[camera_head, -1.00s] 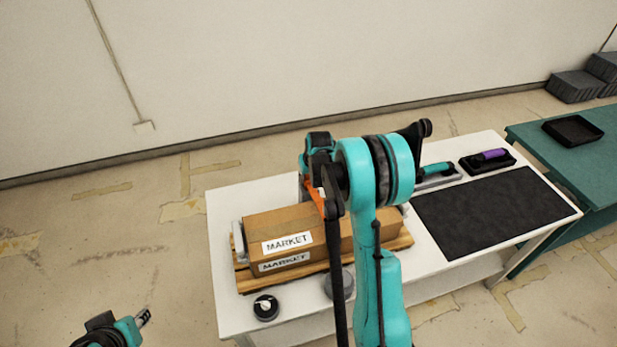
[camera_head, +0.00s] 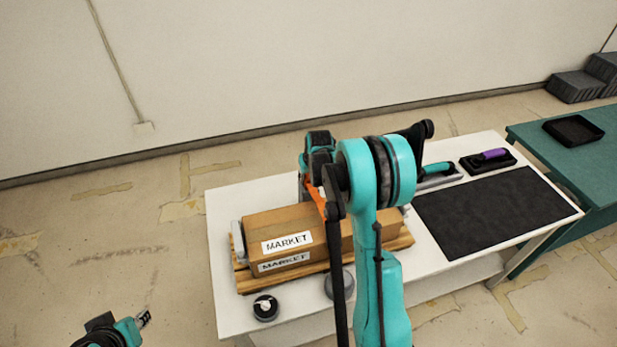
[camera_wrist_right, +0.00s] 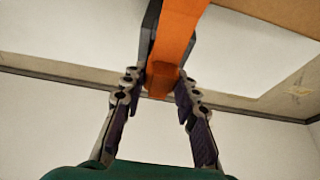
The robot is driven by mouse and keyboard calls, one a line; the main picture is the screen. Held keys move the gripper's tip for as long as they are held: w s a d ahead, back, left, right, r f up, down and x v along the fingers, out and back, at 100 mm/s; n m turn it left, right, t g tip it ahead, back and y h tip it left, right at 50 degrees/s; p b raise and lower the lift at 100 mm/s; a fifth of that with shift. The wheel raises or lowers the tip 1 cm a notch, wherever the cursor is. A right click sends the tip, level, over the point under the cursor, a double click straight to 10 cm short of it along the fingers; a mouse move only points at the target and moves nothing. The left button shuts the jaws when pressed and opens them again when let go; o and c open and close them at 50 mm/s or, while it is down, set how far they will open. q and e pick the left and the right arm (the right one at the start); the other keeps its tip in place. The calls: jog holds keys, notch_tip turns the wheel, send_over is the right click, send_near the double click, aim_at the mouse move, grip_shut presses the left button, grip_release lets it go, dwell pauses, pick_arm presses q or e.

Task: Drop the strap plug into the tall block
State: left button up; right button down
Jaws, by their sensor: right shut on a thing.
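An orange strap, seemingly the strap plug (camera_wrist_right: 178,35), runs up from between the fingertips of my right gripper (camera_wrist_right: 160,88) in the right wrist view. The gripper is shut on it; a dark edge shows along the strap's left side. In the head view a bit of orange (camera_head: 317,199) shows beside my right arm, which hides most of that gripper. I cannot make out the tall block; it may be behind my arm. My left gripper (camera_head: 144,319) is small at the lower left, off the table, and its opening is unclear.
A cardboard box (camera_head: 330,232) marked MARKET lies on a wooden pallet (camera_head: 247,280) on the white table (camera_head: 226,205). A black mat (camera_head: 495,210) lies right. Purple-handled (camera_head: 490,154) and teal-handled (camera_head: 436,168) items stand behind it. Round pieces (camera_head: 265,307) sit at the front.

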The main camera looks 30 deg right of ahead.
jog(key=shift+f+b, duration=0.55)
jog(key=shift+f, duration=0.1)
jog(key=c, duration=1.4)
grip_release()
jog(key=shift+r, duration=0.1)
jog(key=shift+c, duration=0.2)
jog(key=p+v, duration=0.6)
jog(key=v, duration=0.5)
jog(key=shift+a, duration=0.1)
